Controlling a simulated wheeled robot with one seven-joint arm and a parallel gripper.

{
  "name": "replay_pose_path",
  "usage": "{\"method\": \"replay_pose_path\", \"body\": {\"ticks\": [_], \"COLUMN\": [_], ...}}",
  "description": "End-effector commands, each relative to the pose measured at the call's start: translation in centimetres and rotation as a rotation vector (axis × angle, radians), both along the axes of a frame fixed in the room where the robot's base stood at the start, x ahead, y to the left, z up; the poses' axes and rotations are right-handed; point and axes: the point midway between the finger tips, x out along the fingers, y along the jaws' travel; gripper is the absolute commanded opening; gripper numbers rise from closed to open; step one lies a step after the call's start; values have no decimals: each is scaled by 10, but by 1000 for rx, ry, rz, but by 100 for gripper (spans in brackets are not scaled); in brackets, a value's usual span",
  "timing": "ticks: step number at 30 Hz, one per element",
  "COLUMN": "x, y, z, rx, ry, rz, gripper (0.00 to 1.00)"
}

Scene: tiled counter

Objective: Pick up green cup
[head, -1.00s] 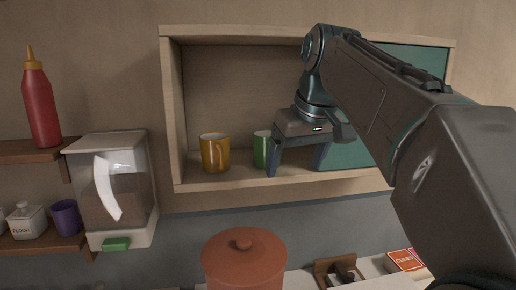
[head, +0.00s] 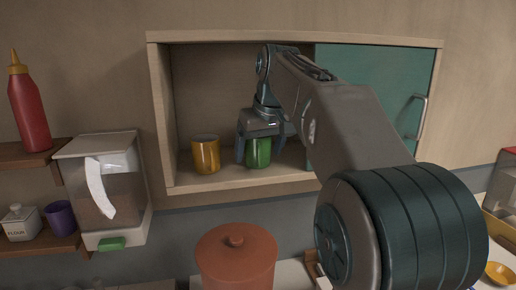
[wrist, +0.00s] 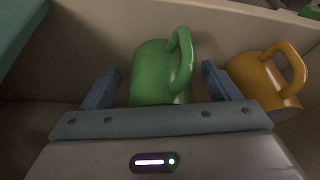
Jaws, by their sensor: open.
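The green cup (head: 258,153) stands upright on the floor of the open wall cabinet, and its upper part is partly hidden by my gripper in the head view. My gripper (head: 260,160) is open, with one finger on each side of the cup. In the wrist view the green cup (wrist: 160,75) lies between the two blue-grey fingers of my gripper (wrist: 160,82), its handle pointing up in the picture. Small gaps show between the cup and the fingers.
A yellow cup (head: 206,155) stands close to the left finger. A teal sliding door (head: 385,100) covers the cabinet's right side. The wooden cabinet (head: 240,180) has a raised front edge. Below stands a red-brown lidded pot (head: 236,262); a dispenser (head: 105,190) hangs at left.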

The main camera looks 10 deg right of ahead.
Motion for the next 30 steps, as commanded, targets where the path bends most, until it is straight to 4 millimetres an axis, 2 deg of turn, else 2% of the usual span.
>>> {"method": "replay_pose_path", "body": {"ticks": [7, 8, 12, 13, 30], "x": [0, 0, 0, 0, -2], "y": [0, 0, 0, 0, -1], "z": [-1, -1, -1, -1, 4], "rx": [0, 0, 0, 0, 0], "ry": [-2, -2, -2, -2, -4], "rz": [0, 0, 0, 0, 0], "gripper": [82, 77, 38, 32, 31]}}
